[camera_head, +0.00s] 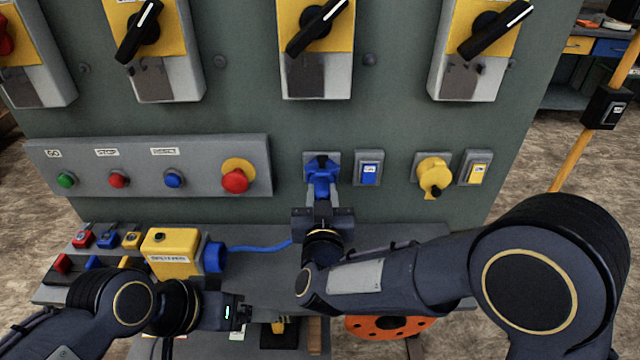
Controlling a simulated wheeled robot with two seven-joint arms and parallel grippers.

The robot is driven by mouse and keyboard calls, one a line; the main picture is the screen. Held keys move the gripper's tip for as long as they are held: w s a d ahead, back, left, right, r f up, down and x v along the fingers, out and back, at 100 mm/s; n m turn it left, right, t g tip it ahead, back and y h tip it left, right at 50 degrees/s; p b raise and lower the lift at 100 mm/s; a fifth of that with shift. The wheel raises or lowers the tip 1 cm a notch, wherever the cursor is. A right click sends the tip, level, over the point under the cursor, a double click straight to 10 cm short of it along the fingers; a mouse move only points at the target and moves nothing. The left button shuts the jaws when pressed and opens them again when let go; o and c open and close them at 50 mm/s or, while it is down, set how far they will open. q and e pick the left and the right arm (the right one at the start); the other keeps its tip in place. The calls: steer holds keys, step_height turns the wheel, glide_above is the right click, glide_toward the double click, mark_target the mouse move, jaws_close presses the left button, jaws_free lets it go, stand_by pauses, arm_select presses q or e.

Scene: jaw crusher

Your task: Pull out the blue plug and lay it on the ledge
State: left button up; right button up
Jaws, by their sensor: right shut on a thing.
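The blue plug (322,178) is at its grey socket plate on the upright panel, right of the button box. My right gripper (322,196) is shut on the plug from the front. Its fingers hide part of the plug, and I cannot tell how deep it sits in the socket. The ledge (390,235) is the grey shelf at the foot of the panel. My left gripper (248,312) is low in front of the ledge, pointing right; whether its jaws are open is unclear.
A yellow box (172,252) with a blue cable (262,247) stands on the ledge's left part, near several small padlocks. A yellow plug (434,175) sits right of the blue one. Rotary switches line the panel above. An orange disc (385,326) is below the ledge.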

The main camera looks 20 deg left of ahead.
steer(key=shift+s, duration=0.1)
stand_by(0.6)
steer(key=shift+b+v, duration=0.45)
steer(key=shift+v, duration=2.05)
